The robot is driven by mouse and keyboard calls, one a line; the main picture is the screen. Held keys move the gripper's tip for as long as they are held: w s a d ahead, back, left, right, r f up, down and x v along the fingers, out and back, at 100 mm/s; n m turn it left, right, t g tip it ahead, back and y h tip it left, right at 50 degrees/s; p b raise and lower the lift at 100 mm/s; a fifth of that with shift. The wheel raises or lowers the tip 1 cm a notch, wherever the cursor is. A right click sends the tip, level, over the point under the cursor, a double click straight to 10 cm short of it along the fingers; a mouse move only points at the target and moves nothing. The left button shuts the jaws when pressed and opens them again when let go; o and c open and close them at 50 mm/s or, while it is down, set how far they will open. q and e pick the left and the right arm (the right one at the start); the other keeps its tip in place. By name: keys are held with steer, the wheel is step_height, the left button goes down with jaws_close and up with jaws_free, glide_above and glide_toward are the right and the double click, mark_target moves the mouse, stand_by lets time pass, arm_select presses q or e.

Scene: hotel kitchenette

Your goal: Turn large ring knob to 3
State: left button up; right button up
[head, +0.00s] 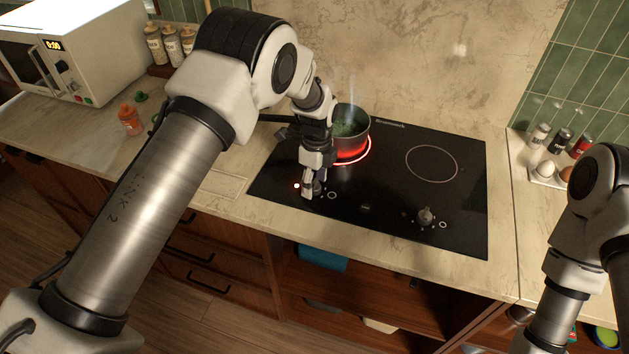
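The black glass cooktop (385,205) is set in the counter. A pot (353,124) with green contents stands on its left ring (357,157), which glows red. The right ring (432,163) is a dark, pale-outlined circle. My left gripper (312,190) points down at the left front of the cooktop, with its fingers at a knob (318,188) that they largely hide. I cannot tell whether the fingers are closed on it. A second grey knob (425,217) stands uncovered at the front right. The dial marks are too small to read. My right gripper is out of view.
A small red light (297,186) shows beside the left gripper. A microwave (75,50), jars (165,45) and an orange bottle (130,118) stand at left. Shakers (561,140) and eggs on a tray (537,178) are at right. Steam rises from the pot.

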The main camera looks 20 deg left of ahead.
mark_target(316, 180)
arm_select(q)
steer(key=shift+r, duration=0.1)
steer(key=shift+d+r, duration=0.1)
steer(key=shift+r, duration=0.2)
step_height(316, 180, up, 11)
steer(key=shift+w, duration=0.45)
